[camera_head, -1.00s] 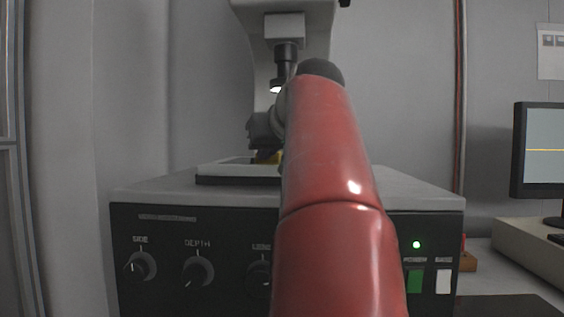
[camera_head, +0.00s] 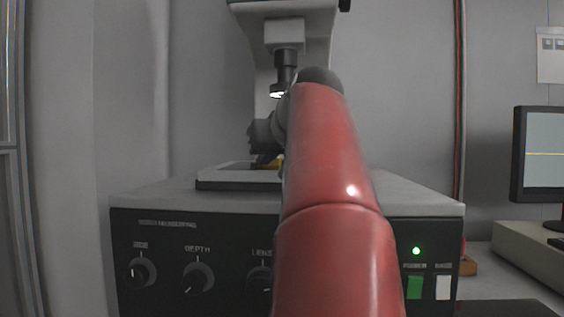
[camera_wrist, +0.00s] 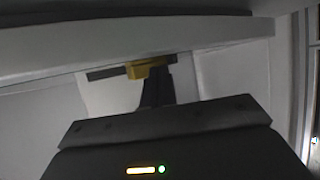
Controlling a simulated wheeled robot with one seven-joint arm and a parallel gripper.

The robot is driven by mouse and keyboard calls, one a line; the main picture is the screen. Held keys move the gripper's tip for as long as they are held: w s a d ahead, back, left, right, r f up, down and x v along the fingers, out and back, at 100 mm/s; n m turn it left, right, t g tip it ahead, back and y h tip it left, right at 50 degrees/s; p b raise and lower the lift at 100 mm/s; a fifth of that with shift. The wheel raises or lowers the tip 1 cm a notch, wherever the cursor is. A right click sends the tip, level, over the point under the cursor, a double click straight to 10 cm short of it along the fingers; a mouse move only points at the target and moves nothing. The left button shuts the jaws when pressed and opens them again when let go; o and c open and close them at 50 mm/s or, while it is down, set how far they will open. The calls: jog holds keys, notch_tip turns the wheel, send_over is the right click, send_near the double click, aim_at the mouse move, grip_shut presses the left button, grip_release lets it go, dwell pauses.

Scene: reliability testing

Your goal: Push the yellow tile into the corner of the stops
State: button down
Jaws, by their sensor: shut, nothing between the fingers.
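The yellow tile (camera_wrist: 140,71) lies on the pale stage plate; in the wrist view it is against or close to a dark grey stop (camera_wrist: 104,73), and I cannot tell if they touch. In the head view my gripper (camera_head: 264,159) is low over the stage, partly hidden by my red arm. The corner of the stops is not clearly seen.
A microscope head (camera_head: 286,58) with a lit lens hangs above the stage (camera_head: 225,181). The stage sits on a box (camera_head: 180,225) with knobs and a green switch. A monitor (camera_head: 538,153) stands at the right. My arm hides the stage's right side.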

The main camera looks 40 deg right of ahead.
jog(key=shift+w+d+p, duration=0.65)
jog(key=shift+w+d, duration=0.25)
jog(key=shift+d, duration=0.15)
jog(key=shift+s+a+r+p, duration=0.25)
jog(key=shift+r+p, duration=0.25)
jog(key=shift+r, duration=0.15)
jog(key=shift+s+a+r+p, duration=0.1)
jog(key=shift+a+r+p, duration=0.1)
jog(key=shift+r+p, duration=0.4)
jog(key=shift+s+a+r, duration=0.2)
jog(key=shift+r, duration=0.2)
jog(key=shift+s+a+r, duration=0.15)
jog(key=shift+r, duration=0.2)
